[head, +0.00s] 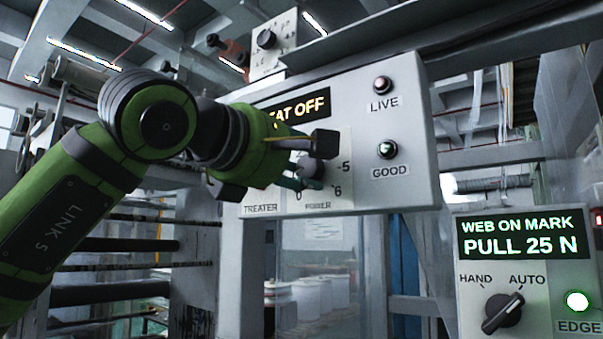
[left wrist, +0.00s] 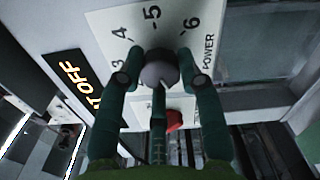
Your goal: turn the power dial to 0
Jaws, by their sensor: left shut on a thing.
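The power dial (left wrist: 160,72) is a dark round knob on a pale scale plate in the left wrist view, with the numbers 3 to 6 and the word POWER showing around it. In the head view, its plate (head: 343,178) shows the numbers 0, 5 and 6, and the knob is mostly hidden by my fingers. My left gripper (head: 308,165) reaches the dial from the left. In the left wrist view, its fingers (left wrist: 161,56) are shut on the knob, one on each side. I cannot tell for certain which number the dial points to. My right gripper is not in view.
The grey panel carries a partly hidden amber display (head: 298,106) ending in OFF, a LIVE lamp (head: 382,84) and a GOOD lamp (head: 387,149). A red knob (left wrist: 174,120) sits near the dial. A lower-right panel has a HAND/AUTO switch (head: 503,312) and a PULL 25 N display (head: 524,235).

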